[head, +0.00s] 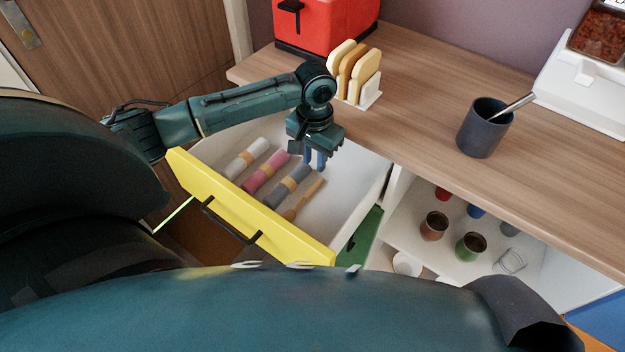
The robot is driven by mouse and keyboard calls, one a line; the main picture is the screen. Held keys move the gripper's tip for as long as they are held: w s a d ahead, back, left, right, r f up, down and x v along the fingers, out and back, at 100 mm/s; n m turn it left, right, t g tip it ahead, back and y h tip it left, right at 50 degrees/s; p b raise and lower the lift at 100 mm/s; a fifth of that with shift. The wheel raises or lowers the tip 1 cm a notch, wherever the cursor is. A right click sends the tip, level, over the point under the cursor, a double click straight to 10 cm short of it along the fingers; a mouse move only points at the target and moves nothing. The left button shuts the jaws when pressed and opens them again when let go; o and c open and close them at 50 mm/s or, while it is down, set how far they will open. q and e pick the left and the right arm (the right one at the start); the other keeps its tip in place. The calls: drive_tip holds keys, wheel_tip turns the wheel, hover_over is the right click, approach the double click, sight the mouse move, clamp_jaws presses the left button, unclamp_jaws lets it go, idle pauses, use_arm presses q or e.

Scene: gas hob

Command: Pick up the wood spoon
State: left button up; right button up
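The wood spoon (305,198) lies in the open drawer with the yellow front (245,207), beside several rolled cloths. It lies at a slant, with its wider end toward the yellow front. My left gripper (315,165) points down over the drawer, just behind the spoon's far end. Its two blue fingers show a gap with nothing between them. It looks apart from the spoon, though its exact height is hard to tell. My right gripper is not in view.
Rolled cloths in white, pink (266,172) and grey (288,186) lie left of the spoon. The wooden counter (430,110) stands behind the drawer, with a toast rack (369,99), a red appliance (335,25) and a dark mug (479,135). An open shelf with cups is at right.

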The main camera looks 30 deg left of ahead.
use_arm(q)
wheel_tip(320, 180, down, 9)
drive_tip(key=shift+d+r+b, duration=0.1)
drive_tip(key=shift+r+b, duration=0.1)
drive_tip(key=shift+b, duration=0.3)
drive_tip(key=shift+c, duration=0.6)
clamp_jaws()
